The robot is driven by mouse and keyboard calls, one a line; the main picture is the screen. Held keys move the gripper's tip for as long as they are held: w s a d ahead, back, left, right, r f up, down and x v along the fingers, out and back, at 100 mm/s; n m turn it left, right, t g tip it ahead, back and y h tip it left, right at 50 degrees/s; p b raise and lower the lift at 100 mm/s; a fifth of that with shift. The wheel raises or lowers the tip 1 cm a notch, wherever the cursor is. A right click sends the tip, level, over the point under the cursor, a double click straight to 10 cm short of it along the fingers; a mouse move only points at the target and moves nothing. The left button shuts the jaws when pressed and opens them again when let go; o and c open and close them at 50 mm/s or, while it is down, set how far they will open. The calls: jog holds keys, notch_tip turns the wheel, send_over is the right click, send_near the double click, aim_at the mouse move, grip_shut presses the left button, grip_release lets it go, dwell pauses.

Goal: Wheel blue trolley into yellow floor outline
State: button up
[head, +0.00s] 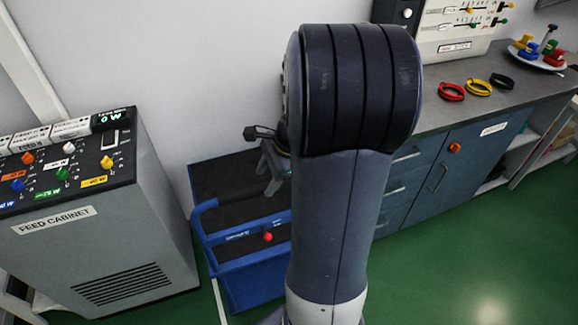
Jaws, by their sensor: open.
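The blue trolley (254,280) stands on the green floor between the feed cabinet and the blue bench. It has a blue tubular handle (206,240), dark decks and a small red knob (268,237) on its front part. My arm hides its right side. My gripper (271,180) shows partly behind my arm, over the trolley in the picture, open with nothing visible in it. I cannot tell how high above the trolley it is. No yellow floor outline is visible.
A grey feed cabinet (110,250) with coloured switches stands close on the left. A blue bench (460,165) with a grey top is at the right, holding coloured rings, a dish and a panel. A pale line (217,298) runs along the floor. Green floor (450,270) is clear at front right.

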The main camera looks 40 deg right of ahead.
aim_at(262, 187)
jog(key=shift+x, duration=1.55)
jog(key=c, duration=1.1)
jog(key=shift+o, duration=0.2)
jog(key=shift+s, duration=0.1)
